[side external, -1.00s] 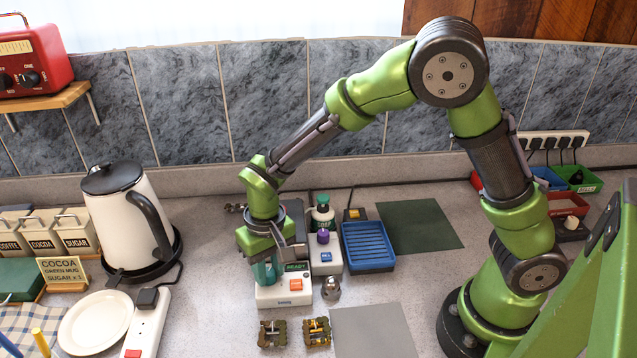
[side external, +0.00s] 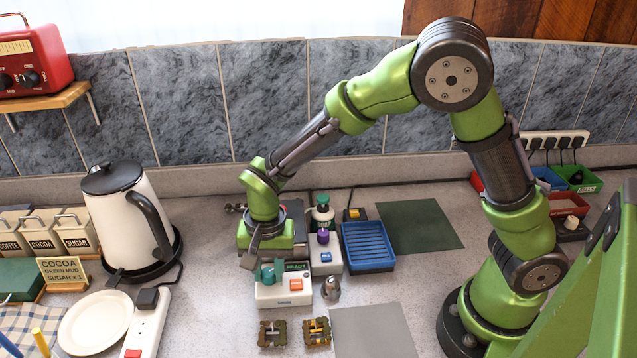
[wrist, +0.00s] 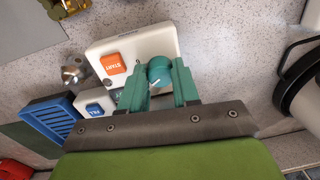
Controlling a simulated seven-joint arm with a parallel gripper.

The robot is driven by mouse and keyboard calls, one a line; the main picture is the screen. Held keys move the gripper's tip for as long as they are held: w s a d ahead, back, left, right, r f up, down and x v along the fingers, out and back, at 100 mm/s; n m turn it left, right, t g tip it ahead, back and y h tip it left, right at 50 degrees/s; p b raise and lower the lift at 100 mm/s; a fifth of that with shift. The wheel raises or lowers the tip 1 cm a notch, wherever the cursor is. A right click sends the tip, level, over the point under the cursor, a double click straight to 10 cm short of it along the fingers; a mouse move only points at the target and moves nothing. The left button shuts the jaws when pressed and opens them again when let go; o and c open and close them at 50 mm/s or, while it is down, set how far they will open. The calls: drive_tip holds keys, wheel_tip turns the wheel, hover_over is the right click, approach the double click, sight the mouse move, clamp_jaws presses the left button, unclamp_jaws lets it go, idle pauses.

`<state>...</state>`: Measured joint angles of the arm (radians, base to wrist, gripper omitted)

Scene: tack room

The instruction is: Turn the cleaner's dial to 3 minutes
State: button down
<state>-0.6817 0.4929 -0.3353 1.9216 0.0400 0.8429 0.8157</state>
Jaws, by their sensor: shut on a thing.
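The cleaner is a white box (side external: 297,299) with an orange START button (side external: 295,285) and a green READY label. It stands on the counter in the side view, and its white top also fills the upper middle of the wrist view (wrist: 125,46). The dial (wrist: 159,70) is a round teal knob with a short white mark on it, on the cleaner's top. My gripper (wrist: 160,78) points down over the dial, with one teal finger on each side, shut on it. In the side view my gripper (side external: 267,272) partly hides the dial. The minute scale is mostly covered and unreadable.
A small white box with a blue button (side external: 326,257) and a blue ribbed tray (side external: 368,246) stand right of the cleaner. A metal knob-like piece (side external: 331,288) is close beside it. Two brass buckles (side external: 294,333) lie in front. A kettle (side external: 128,215) stands left.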

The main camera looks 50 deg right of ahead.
sight(272, 272)
idle(0.4)
drive_tip(key=c, duration=0.8)
unclamp_jaws()
drive_tip(key=r, duration=1.7)
drive_tip(key=shift+s+d, duration=0.25)
drive_tip(key=shift+d, duration=0.05)
drive_tip(key=s+d+r+n+t, duration=0.1)
drive_tip(key=s+d+n+t, duration=0.1)
drive_tip(key=s+d, duration=0.2)
drive_tip(key=s+d+r+n+t+y, duration=0.1)
drive_tip(key=s+d+t, duration=0.1)
drive_tip(key=s+d, duration=0.2)
drive_tip(key=s+d+r+n+t, duration=0.1)
drive_tip(key=s+d+n+t, duration=0.1)
drive_tip(key=s+d, duration=0.2)
drive_tip(key=shift+s+d+r+n+t+y, duration=0.15)
drive_tip(key=shift+s+d+n+t+y, duration=0.15)
drive_tip(key=shift+s+t, duration=0.15)
